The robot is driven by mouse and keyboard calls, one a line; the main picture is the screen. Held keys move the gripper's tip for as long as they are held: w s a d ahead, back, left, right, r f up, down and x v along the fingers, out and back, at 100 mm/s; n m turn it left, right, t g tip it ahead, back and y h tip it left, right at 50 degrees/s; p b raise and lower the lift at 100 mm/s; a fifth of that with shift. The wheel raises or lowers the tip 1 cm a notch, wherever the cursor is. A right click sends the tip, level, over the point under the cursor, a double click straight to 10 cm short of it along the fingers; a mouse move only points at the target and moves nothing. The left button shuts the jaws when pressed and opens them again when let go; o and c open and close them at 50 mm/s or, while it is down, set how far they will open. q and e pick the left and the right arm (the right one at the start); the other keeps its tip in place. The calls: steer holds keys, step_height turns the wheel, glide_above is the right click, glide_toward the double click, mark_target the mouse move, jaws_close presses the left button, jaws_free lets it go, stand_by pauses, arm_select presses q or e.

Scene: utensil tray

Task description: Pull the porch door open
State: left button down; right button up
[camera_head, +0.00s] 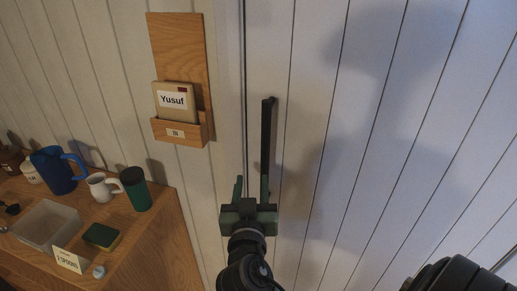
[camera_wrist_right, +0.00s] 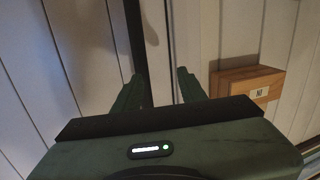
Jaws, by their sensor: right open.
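The porch door (camera_head: 385,130) is a pale panelled surface filling the right side of the head view, and it looks shut. Its long dark upright bar handle (camera_head: 268,140) stands near the door's left edge. My right gripper (camera_head: 251,186) is open at the lower end of the handle, with its fingers pointing up in the picture. The handle lines up with the right-hand finger. In the right wrist view the handle (camera_wrist_right: 136,40) runs down to the left-hand finger of the gripper (camera_wrist_right: 158,88). I cannot tell whether they touch. My left gripper is not in view.
A wooden wall holder (camera_head: 178,50) with a "Yusuf" card (camera_head: 174,100) hangs left of the door; its box shows in the wrist view (camera_wrist_right: 235,80). A wooden cabinet (camera_head: 160,235) at left carries a blue pitcher (camera_head: 54,170), white mug (camera_head: 100,187), green cup (camera_head: 135,190) and tray (camera_head: 47,210).

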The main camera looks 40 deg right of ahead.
mark_target(265, 160)
steer(key=shift+m+h, duration=0.5)
steer(key=shift+m, duration=0.2)
steer(key=d+r+p, duration=0.1)
steer(key=w+d+r+p, duration=0.1)
steer(key=d, duration=0.1)
steer(key=w+d+r+p, duration=0.1)
steer(key=d, duration=0.1)
steer(key=shift+w+d+r, duration=0.1)
steer(key=shift+w+d, duration=0.1)
steer(key=shift+w, duration=0.45)
steer(key=shift+w+d, duration=0.1)
steer(key=shift+d, duration=0.2)
steer(key=shift+c, duration=0.2)
steer(key=shift+d, duration=0.15)
jaws_close()
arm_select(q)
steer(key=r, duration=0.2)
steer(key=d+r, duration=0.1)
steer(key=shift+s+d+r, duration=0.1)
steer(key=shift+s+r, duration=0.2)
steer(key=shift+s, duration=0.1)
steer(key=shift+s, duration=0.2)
